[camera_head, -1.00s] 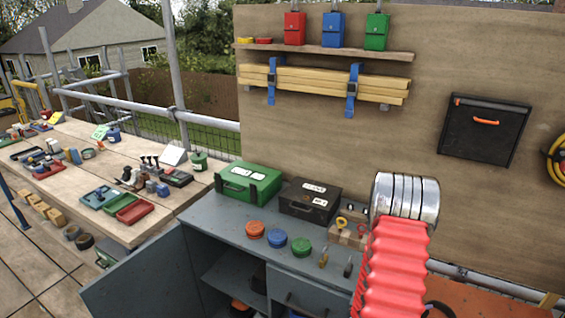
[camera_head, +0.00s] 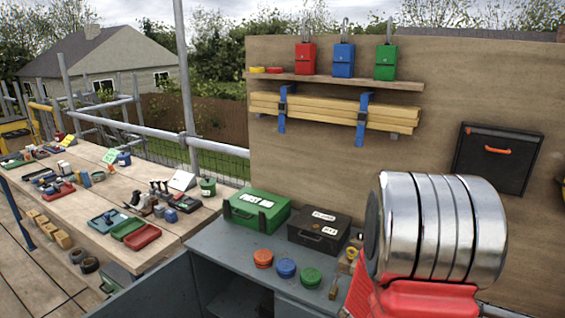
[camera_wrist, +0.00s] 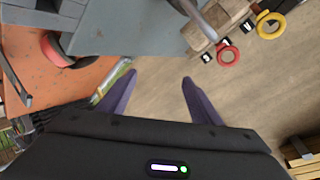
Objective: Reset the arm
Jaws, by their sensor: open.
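My gripper (camera_wrist: 158,95) shows in the wrist view with its two dark purple fingers spread apart. It is open and nothing is between the fingers. The wrist view shows the wooden backboard (camera_wrist: 265,80) beyond the fingers. In the head view my arm, a silver ribbed cylinder with a red bellows below it, fills the lower right in front of the workbench. My gripper itself does not show in the head view.
A grey workbench (camera_head: 225,243) carries a green box (camera_head: 257,209), a black box (camera_head: 318,230) and red, blue and green round lids. The backboard (camera_head: 430,150) holds a shelf and a black case (camera_head: 497,160). A wooden table (camera_head: 90,190) with many small items stands at left.

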